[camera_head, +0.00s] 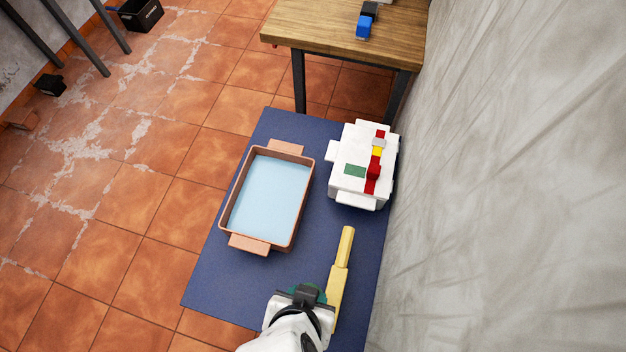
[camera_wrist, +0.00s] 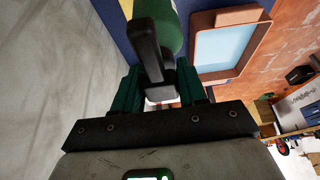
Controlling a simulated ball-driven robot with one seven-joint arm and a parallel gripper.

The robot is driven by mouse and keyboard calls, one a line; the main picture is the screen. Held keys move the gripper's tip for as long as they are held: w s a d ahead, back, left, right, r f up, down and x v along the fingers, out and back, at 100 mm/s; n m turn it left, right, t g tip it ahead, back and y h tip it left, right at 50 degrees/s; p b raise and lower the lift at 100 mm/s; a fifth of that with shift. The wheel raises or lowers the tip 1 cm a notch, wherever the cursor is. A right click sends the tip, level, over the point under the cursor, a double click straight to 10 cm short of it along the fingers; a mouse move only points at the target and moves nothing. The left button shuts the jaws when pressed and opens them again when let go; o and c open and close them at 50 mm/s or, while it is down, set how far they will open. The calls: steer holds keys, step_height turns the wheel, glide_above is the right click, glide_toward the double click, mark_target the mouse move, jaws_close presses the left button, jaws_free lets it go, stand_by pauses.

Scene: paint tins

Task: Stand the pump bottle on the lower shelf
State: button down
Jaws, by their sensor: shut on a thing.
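My gripper (camera_head: 304,292) is at the bottom of the head view, over the near end of a blue flat surface (camera_head: 218,277). In the wrist view my gripper (camera_wrist: 159,82) has its two green fingers closed on a dark grey part, which seems to be the pump top of the pump bottle (camera_wrist: 168,22). The bottle's rounded green body shows beyond the fingers. In the head view the bottle is mostly hidden by my gripper. Whether its base touches anything cannot be seen. I cannot tell whether the blue surface is the lower shelf.
A terracotta tray (camera_head: 296,213) with a light blue inside stands left on the blue surface. A blocky white thing (camera_head: 349,157) stands at the far right. A long yellow thing (camera_head: 339,277) lies just right of my gripper. A grey wall (camera_head: 500,180) bounds the right; a wooden table (camera_head: 330,27) stands behind.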

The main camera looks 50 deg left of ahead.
steer(key=w+a+f, duration=0.8)
steer(key=w+f, duration=0.1)
steer(key=f, duration=0.3)
steer(key=shift+a+b, duration=0.25)
steer(key=shift+b, duration=0.05)
steer(key=shift+f, duration=0.25)
steer(key=c, duration=0.6)
jaws_free()
steer(key=shift+s, duration=0.1)
